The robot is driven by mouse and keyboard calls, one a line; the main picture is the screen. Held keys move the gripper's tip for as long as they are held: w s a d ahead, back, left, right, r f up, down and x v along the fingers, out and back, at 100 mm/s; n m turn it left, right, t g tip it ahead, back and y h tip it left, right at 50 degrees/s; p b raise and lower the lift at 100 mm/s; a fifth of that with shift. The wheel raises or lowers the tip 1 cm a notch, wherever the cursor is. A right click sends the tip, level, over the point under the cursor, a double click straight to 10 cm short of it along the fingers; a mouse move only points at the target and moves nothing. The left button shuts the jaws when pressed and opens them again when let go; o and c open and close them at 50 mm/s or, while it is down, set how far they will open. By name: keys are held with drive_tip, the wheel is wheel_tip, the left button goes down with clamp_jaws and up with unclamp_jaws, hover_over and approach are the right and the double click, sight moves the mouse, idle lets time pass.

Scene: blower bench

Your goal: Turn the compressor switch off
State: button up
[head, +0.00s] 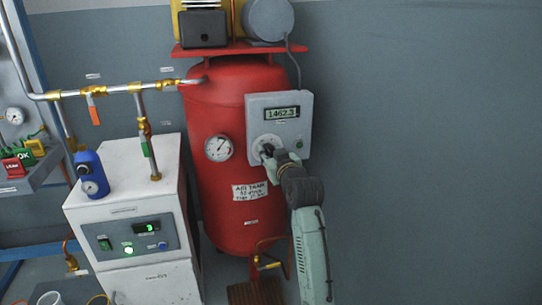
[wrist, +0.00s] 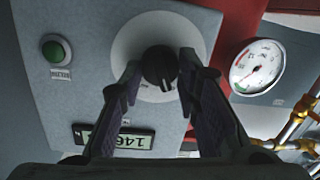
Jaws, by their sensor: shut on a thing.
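The compressor switch is a black rotary knob (wrist: 158,66) on a white round plate (wrist: 122,42). It sits on a grey control box (head: 298,112) fixed to the front of the red tank (head: 215,115). My gripper (head: 267,154) reaches the knob from the lower right. In the wrist view my gripper (wrist: 161,63) has one finger on each side of the knob and is shut on it. The knob's pale mark points down in that view, toward the display (wrist: 115,137), which appears upside down. In the head view my fingers partly hide the knob.
A green button (wrist: 56,50) is on the same box. A pressure gauge (head: 219,148) is on the tank left of the box. A white dryer cabinet (head: 120,200) with a blue filter (head: 90,173) stands left. The wall (head: 430,130) to the right is clear.

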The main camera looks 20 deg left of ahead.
drive_tip(key=shift+n, duration=0.5)
drive_tip(key=o, duration=1.2)
drive_tip(key=shift+c, duration=0.2)
drive_tip(key=v, duration=1.2)
